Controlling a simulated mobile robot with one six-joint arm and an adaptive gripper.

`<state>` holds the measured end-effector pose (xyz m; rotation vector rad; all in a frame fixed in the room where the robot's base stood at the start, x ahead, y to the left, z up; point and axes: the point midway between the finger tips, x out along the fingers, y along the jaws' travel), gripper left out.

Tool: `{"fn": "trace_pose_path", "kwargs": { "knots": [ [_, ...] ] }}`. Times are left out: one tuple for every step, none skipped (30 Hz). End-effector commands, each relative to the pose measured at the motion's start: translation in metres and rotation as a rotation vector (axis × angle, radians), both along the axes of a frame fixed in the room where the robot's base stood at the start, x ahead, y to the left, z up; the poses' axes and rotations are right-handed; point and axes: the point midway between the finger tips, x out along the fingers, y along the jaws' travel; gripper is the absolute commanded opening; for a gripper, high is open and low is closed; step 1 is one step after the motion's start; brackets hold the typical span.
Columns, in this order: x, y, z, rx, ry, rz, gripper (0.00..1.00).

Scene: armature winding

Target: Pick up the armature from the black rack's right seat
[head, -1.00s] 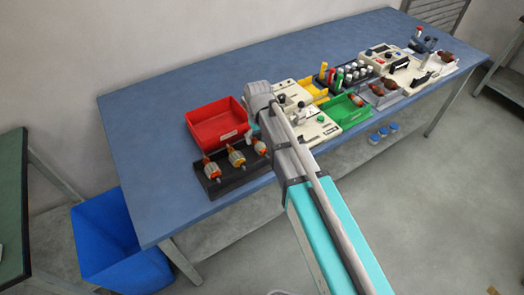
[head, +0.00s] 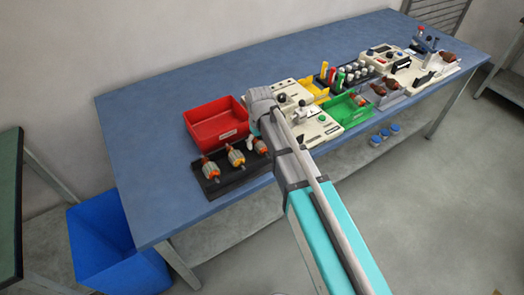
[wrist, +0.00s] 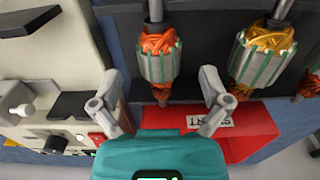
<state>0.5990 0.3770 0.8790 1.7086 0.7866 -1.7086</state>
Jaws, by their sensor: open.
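The black rack (head: 226,187) lies near the table's front edge with three armatures in a row. The right-seat armature (head: 261,146), with orange windings and a silver core, is beside my arm. In the wrist view this armature (wrist: 158,62) lies ahead, centred between my fingers, with its shaft pointing away. My gripper (wrist: 160,103) is open and empty, its fingers spread to either side of the armature's near end. The middle armature (wrist: 262,55) is just right of my right finger. In the head view my arm mostly hides the gripper.
A red bin (head: 215,127) stands behind the rack and also shows below it in the wrist view (wrist: 262,130). A cream machine (wrist: 45,60) is close on the left there. A green bin (head: 345,110) and other devices stand further right. The table's left part is clear.

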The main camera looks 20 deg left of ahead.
Motion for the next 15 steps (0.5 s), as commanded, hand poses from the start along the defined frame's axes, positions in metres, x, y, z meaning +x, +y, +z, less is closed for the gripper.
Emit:
{"fn": "trace_pose_path", "kwargs": {
  "knots": [
    [0.000,0.000,-0.008,0.000,0.000,0.000,0.97],
    [0.000,0.000,-0.010,0.000,0.000,0.000,0.97],
    [0.000,0.000,-0.013,0.000,0.000,0.000,0.97],
    [0.000,0.000,-0.015,0.000,0.000,0.000,0.97],
    [0.000,0.000,-0.016,0.000,0.000,0.000,0.97],
    [0.000,0.000,-0.018,0.000,0.000,0.000,0.97],
    [0.000,0.000,-0.019,0.000,0.000,0.000,0.97],
    [0.000,0.000,-0.020,0.000,0.000,0.000,0.97],
    [0.000,0.000,-0.021,0.000,0.000,0.000,0.97],
    [0.000,0.000,-0.022,0.000,0.000,0.000,0.97],
    [0.000,0.000,-0.022,0.000,0.000,0.000,0.97],
    [0.000,0.000,-0.022,0.000,0.000,0.000,0.97],
    [0.000,0.000,-0.022,0.000,0.000,0.000,0.97],
    [0.000,0.000,-0.022,0.000,0.000,0.000,0.97],
    [0.000,0.000,-0.022,0.000,0.000,0.000,0.97]
  ]
}}
